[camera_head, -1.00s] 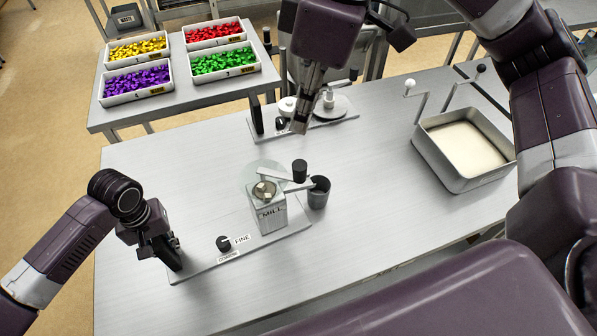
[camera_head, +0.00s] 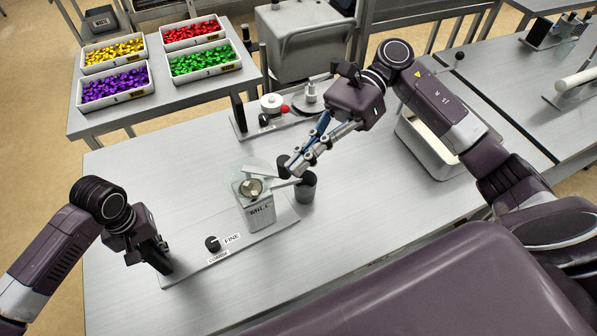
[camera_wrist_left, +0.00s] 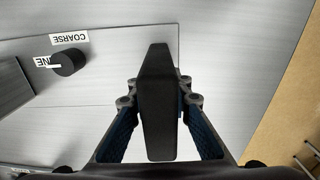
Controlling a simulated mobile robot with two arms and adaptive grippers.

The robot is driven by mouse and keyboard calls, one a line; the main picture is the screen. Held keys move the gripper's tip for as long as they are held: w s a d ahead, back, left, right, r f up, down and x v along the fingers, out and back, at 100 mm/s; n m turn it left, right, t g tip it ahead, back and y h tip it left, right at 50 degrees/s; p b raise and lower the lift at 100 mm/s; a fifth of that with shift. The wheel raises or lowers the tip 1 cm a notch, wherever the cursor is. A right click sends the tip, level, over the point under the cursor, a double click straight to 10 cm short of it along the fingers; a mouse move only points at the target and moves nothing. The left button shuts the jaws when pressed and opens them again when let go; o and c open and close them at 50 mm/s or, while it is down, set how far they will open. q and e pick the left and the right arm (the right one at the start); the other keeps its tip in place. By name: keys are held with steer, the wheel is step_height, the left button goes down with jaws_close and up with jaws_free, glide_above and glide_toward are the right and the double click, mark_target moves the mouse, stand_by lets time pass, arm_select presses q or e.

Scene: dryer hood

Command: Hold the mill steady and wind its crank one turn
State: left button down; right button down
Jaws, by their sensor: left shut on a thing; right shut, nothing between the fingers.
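The mill (camera_head: 262,215) is a grey box marked MILL on a flat base plate (camera_head: 222,258). Its crank arm (camera_head: 262,173) points right, with a black knob (camera_head: 284,162) at the outer end. My left gripper (camera_head: 158,258) is shut on the black upright grip (camera_wrist_left: 157,100) at the base plate's left end, which stands between its fingers in the left wrist view. My right gripper (camera_head: 296,170) is shut and empty. Its fingertips point down beside the knob and overlap it in view; I cannot tell whether they touch.
A dark cup (camera_head: 306,188) stands just right of the mill. A dial (camera_head: 212,243) sits on the base plate. Behind is another device (camera_head: 270,104) with a red knob. Candy bins (camera_head: 115,86) stand on the back-left table.

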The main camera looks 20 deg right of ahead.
arm_select(q)
steer(key=shift+a, duration=0.1)
arm_select(e)
steer(key=d+f+m+t+y, duration=0.5)
steer(key=d+f+m, duration=0.4)
steer(key=m, duration=1)
steer(key=w+a, duration=0.3)
steer(key=a, duration=0.5)
steer(key=shift+r+t+h, duration=0.2)
steer(key=shift+t+h, duration=0.2)
steer(key=shift+w+d, duration=0.2)
steer(key=shift+w, duration=0.25)
arm_select(q)
steer(key=shift+f, duration=0.1)
arm_select(e)
steer(key=w+d, duration=0.1)
steer(key=w, duration=1.1)
steer(key=shift+w, duration=0.25)
